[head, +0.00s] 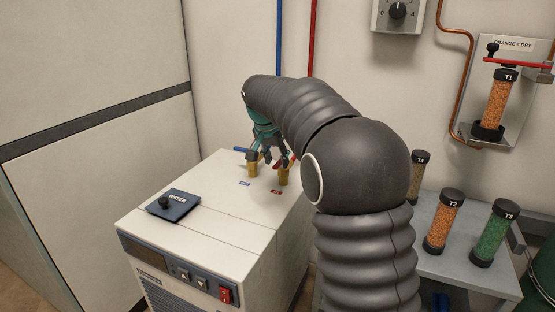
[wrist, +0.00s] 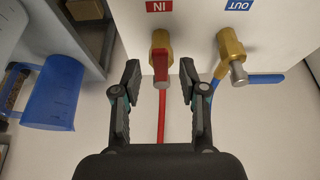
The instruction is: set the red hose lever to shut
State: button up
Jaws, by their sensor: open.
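In the wrist view, the red lever (wrist: 161,72) sits on a brass valve (wrist: 160,41) beside the red "IN" label. It points down the picture, roughly in line with the red hose (wrist: 162,120). My gripper (wrist: 160,82) is open, with one finger on each side of the lever and a visible gap at both sides. In the head view, my gripper (head: 268,158) is above the chiller's top (head: 225,225), at the brass valves. The red valve (head: 283,176) shows there, but its lever is mostly hidden behind my gripper.
A second brass valve (wrist: 230,48) with a blue lever (wrist: 266,78) turned sideways stands right of my gripper in the wrist view. A blue jug (wrist: 52,92) is at the left. Tubes stand on a right-hand shelf (head: 440,265).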

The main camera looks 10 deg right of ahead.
jog(key=shift+f, duration=0.2)
grip_shut()
jog(key=shift+d, duration=0.15)
